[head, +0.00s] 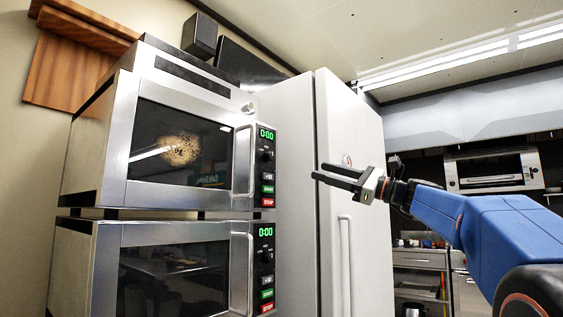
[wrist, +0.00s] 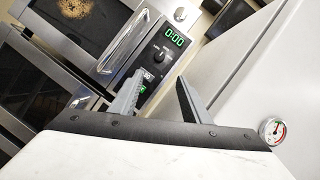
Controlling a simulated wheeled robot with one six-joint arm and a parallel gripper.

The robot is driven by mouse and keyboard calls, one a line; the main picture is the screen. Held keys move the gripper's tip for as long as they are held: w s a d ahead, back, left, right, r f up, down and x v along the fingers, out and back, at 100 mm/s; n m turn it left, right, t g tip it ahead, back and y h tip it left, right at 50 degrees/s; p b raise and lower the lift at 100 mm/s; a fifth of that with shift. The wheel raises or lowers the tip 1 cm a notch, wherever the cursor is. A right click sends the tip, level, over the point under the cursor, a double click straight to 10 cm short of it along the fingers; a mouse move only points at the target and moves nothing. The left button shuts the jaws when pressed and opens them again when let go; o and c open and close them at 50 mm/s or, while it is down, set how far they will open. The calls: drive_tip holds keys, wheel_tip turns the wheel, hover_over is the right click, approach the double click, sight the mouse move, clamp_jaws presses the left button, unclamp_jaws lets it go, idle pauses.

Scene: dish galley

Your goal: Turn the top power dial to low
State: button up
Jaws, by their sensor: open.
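The top power dial (head: 266,155) is a small dark knob on the control panel of the upper microwave (head: 180,88), below a green 0:00 display. The dial also shows in the wrist view (wrist: 159,56), just beyond the fingertips, with small labels around it. I cannot make out its pointer's setting. My gripper (head: 319,171) is open and empty, to the right of the panel and in front of the white fridge in the head view. In the wrist view, its two fingers (wrist: 160,77) are spread apart below the dial. They appear clear of it.
A lower microwave (head: 175,258) of the same kind, with its own dial (head: 266,255), sits underneath. The white fridge (head: 295,150) stands close to the right, with a long handle and a small round gauge (wrist: 272,130). Vertical door handles (head: 242,160) stick out beside the panels.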

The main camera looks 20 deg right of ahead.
sight(273, 158)
drive_tip(key=x, duration=1.6)
drive_tip(key=shift+w+a+f, duration=0.15)
drive_tip(key=shift+w+a, duration=0.15)
drive_tip(key=shift+a, duration=0.05)
drive_tip(key=c, duration=1)
